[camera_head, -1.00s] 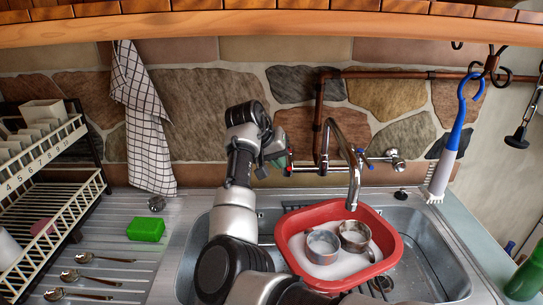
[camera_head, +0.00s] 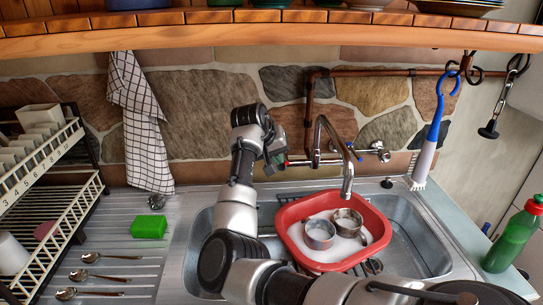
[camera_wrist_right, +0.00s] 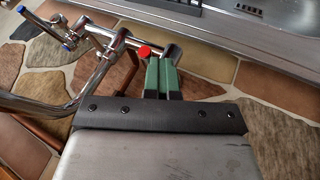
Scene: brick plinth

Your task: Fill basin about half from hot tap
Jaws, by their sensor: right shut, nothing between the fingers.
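The red basin (camera_head: 290,240) sits in the steel sink, under the curved tap spout (camera_head: 347,182). It holds whitish liquid or suds and two round metal tins (camera_head: 319,234). I see no clear stream from the spout. The red-marked hot tap (camera_head: 285,162) is at the left end of the wall fitting; its red cap (camera_wrist_right: 144,51) shows in the wrist view. My right gripper (camera_head: 276,163) is beside it. Its green fingers (camera_wrist_right: 162,75) are shut and empty, close to the red cap; contact is unclear. My left gripper is not in view.
The blue-marked tap (camera_head: 377,147) is on the right of the fitting. A green sponge (camera_head: 149,227) and several spoons lie on the drainboard. A dish rack (camera_head: 55,175) stands left, a green bottle (camera_head: 512,240) right. A wooden shelf (camera_head: 250,34) hangs above.

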